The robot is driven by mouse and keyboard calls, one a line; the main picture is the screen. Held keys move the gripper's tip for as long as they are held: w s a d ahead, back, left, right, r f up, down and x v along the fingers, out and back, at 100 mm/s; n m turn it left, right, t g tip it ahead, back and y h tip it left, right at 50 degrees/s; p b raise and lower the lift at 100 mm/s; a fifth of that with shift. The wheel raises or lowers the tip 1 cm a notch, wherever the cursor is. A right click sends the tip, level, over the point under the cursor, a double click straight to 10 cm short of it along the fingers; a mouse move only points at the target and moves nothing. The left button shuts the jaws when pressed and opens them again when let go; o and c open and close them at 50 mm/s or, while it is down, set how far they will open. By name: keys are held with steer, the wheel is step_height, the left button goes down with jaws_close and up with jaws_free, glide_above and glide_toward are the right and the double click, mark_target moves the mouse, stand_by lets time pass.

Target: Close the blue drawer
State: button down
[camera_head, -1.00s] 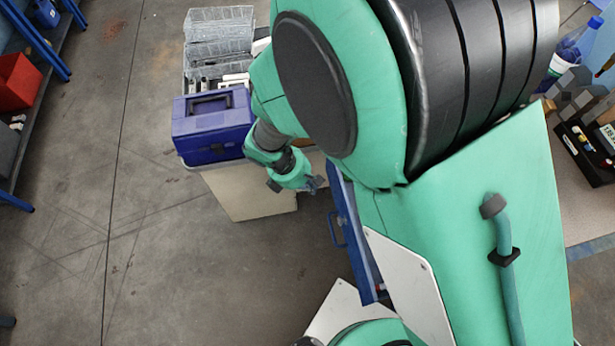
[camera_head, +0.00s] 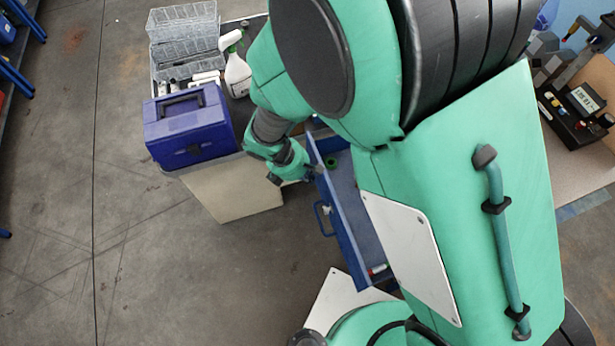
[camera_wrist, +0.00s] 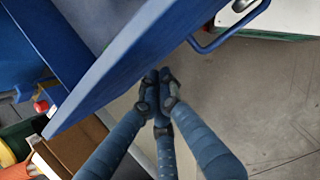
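The blue drawer (camera_head: 338,212) stands pulled out in the head view, with its blue handle (camera_head: 322,218) on the front panel. Small items lie inside it, and my arm hides part of it. In the wrist view the drawer's front (camera_wrist: 130,62) runs diagonally across the top, with the handle (camera_wrist: 232,32) at upper right. My gripper (camera_wrist: 158,92) has its fingertips together and nothing visible between them. It is at the outer side of the drawer front, near the front's far end in the head view. I cannot tell whether it touches the panel.
A blue toolbox (camera_head: 190,128), clear bins (camera_head: 183,35) and a white spray bottle (camera_head: 236,72) stand on a surface behind my arm. A black device (camera_head: 578,112) sits on the bench at right. The grey floor (camera_head: 130,270) left of the drawer is clear.

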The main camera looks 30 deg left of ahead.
steer(key=w+d+p, duration=0.4)
steer(key=w+d, duration=1.7)
steer(key=shift+w+d+p, duration=0.1)
steer(key=shift+p, duration=0.3)
steer(key=shift+s+a, duration=0.4)
steer(key=shift+a, duration=0.05)
steer(key=shift+s+a, duration=1.1)
steer(key=shift+s, duration=0.05)
steer(key=p+v, duration=0.2)
steer(key=v, duration=0.7)
steer(key=shift+r+p, duration=0.3)
steer(key=shift+r, duration=0.15)
steer(key=shift+r, duration=0.1)
